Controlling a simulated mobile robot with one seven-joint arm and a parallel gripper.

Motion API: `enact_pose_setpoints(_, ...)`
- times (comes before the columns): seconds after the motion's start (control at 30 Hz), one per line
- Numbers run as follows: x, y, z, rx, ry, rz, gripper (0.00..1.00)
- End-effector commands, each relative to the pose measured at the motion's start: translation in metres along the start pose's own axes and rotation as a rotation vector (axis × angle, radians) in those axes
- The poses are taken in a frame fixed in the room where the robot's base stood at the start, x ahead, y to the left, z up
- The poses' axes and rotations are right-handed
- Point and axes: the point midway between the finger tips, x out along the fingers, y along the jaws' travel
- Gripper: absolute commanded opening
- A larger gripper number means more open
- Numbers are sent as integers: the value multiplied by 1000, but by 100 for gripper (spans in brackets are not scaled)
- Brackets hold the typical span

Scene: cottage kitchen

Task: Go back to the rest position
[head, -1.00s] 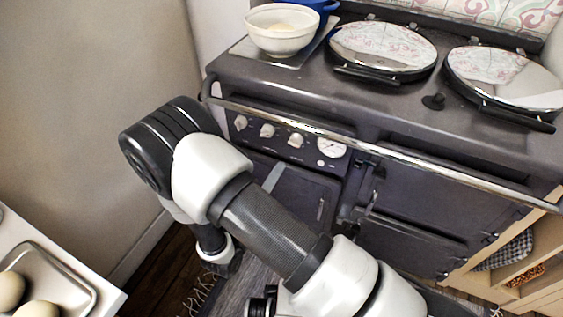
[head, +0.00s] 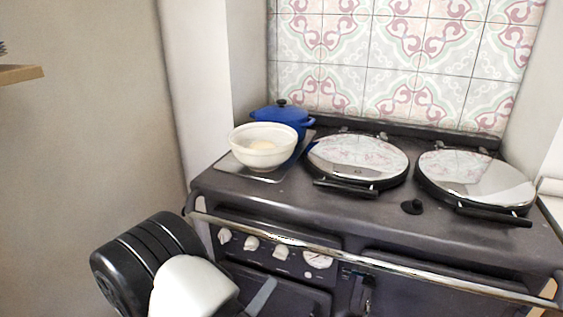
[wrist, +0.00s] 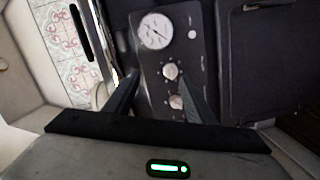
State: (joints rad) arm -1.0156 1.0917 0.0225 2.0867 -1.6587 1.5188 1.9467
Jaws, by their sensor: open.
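My gripper (wrist: 160,95) shows in the wrist view with its two dark fingers apart and nothing between them. Beyond the fingers is the front panel of the dark range cooker, with a round white gauge (wrist: 155,31) and pale knobs (wrist: 170,71).
The range cooker (head: 300,207) has a front rail (head: 370,257) close to my arm. On its top are a cream bowl (head: 262,158) with something pale inside, a blue lidded pot (head: 283,113) and two round chrome lids (head: 357,158). A wall shelf (head: 20,74) juts in at left.

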Motion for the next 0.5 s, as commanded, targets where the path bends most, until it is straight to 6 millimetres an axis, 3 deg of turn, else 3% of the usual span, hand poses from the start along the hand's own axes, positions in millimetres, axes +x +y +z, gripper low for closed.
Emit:
enact_pose_setpoints(0.1, 28, 64, 20, -4, -226, 25, 50)
enact_pose_setpoints(0.23, 44, 132, 64, -7, -517, -19, 50)
enact_pose_setpoints(0.37, 40, 185, 109, 30, -766, -135, 50)
enact_pose_setpoints(0.5, 20, 226, 148, 123, -958, -317, 50)
